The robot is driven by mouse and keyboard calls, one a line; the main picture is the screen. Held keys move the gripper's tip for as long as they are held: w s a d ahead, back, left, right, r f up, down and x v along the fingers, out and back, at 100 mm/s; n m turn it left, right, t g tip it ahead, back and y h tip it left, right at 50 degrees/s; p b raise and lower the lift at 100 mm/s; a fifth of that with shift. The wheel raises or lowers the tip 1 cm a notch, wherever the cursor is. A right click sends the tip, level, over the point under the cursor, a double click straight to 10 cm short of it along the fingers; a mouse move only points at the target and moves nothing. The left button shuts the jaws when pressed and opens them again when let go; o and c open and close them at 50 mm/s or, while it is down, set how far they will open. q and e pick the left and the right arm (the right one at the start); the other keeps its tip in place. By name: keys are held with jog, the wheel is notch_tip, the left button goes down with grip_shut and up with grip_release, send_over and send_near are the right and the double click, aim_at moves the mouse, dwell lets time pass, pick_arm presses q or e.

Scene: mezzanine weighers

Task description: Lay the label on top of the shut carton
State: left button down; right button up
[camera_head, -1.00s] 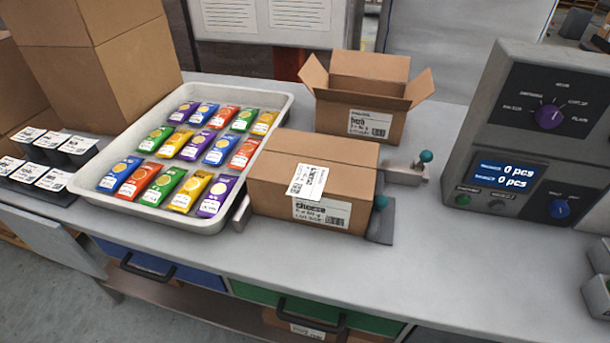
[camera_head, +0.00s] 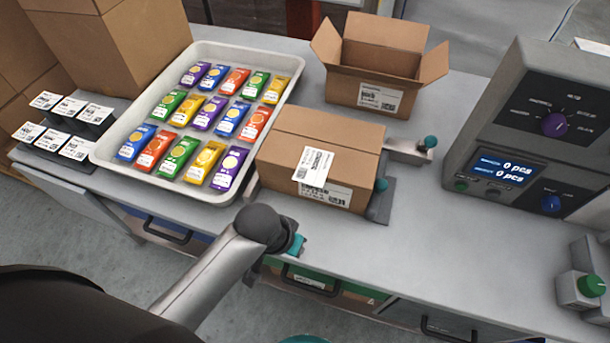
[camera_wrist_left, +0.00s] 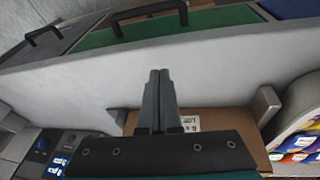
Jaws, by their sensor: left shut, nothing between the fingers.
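The shut brown carton (camera_head: 280,143) stands on the bench in the head view. The white label (camera_head: 314,164) lies on its top at the front edge, its near end reaching past that edge over the printed front sticker (camera_head: 338,196). My left arm comes in from the lower left and ends in front of the carton; its fingers cannot be made out there. In the left wrist view my left gripper (camera_wrist_left: 159,74) is shut and empty. The carton (camera_wrist_left: 225,120) shows behind it, with a white printed patch (camera_wrist_left: 190,123); I cannot tell whether this is the label.
A white tray (camera_head: 101,160) of colourful packets stands left of the carton. Label holders (camera_head: 74,110) stand further left. An open carton (camera_head: 372,78) is behind. A weigher (camera_head: 540,110) stands at the right. Bare bench (camera_head: 420,240) lies right of the shut carton.

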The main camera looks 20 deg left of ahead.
aim_at(308, 177)
pick_arm(q)
jog(key=w+d+r+g+p, duration=0.1)
jog(key=w+d+r+p, duration=0.15)
jog(key=w+r, duration=0.45)
jog(key=a+r+n+g+y+p, duration=0.15)
jog(key=a+r, duration=0.25)
jog(key=r, duration=0.6)
jog(key=w+f+b, duration=0.1)
jog(key=w+f, duration=0.2)
jog(key=f, duration=0.6)
jog(key=shift+w+f, duration=0.25)
jog(key=shift+w, duration=0.15)
jog(key=shift+d+g+y, duration=0.1)
jog(key=shift+g+y, duration=0.15)
jog(key=shift+w+b, duration=0.5)
jog(key=shift+w, duration=1.2)
